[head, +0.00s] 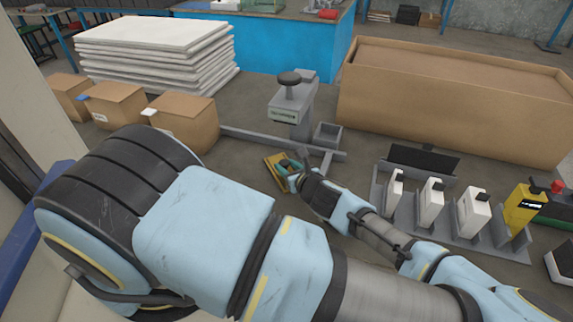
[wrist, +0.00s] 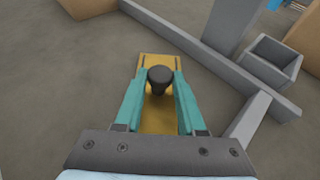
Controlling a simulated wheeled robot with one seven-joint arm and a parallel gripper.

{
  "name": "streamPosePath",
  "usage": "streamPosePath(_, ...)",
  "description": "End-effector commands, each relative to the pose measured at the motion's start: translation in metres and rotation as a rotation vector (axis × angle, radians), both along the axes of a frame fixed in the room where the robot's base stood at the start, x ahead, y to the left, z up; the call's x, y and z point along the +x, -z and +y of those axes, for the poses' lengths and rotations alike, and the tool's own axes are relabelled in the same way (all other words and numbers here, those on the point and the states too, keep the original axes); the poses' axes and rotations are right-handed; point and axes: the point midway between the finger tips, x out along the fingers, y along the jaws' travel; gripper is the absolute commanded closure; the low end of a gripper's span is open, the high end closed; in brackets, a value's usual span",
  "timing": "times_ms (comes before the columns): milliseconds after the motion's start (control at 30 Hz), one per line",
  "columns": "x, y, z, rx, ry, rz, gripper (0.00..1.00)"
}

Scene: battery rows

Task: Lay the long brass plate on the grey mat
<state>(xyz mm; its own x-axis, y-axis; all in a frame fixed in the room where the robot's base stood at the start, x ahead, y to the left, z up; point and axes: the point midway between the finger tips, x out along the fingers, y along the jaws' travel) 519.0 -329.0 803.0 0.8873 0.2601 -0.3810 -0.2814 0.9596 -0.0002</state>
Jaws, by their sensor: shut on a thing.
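The long brass plate (wrist: 159,122) lies lengthwise between my gripper's fingers in the wrist view, with a black round knob (wrist: 160,75) standing on it. My gripper (wrist: 160,65) has teal fingers along both sides of the plate and is shut on it. Whether the fingers press the plate's edges or something under the knob is hard to tell. In the head view the plate (head: 272,160) shows as a small yellow strip beside my gripper (head: 287,176), left of the grey bars. I cannot make out a grey mat in either view.
A grey stand (head: 292,105) with a black knob and a small open grey box (head: 327,134) stand just beyond the plate. A rack (head: 445,225) with white units is at right. Cardboard boxes (head: 185,118) are at left, and a large carton (head: 450,105) is behind.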

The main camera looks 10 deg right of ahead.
Motion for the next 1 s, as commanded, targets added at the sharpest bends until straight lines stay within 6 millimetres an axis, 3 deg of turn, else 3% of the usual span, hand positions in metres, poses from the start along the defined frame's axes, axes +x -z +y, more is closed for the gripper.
streamPosePath(267,0.0002,0.0011,0.0004,0.000,-0.001,-0.002,1.00)
streamPosePath(300,0.0000,0.0018,0.0001,0.000,-0.001,0.000,0.59)
streamPosePath(533,0.0000,0.0013,0.0001,0.000,-0.001,0.000,0.33)
streamPosePath(1000,0.0012,-0.0055,-0.0007,0.000,-0.004,0.000,0.31)
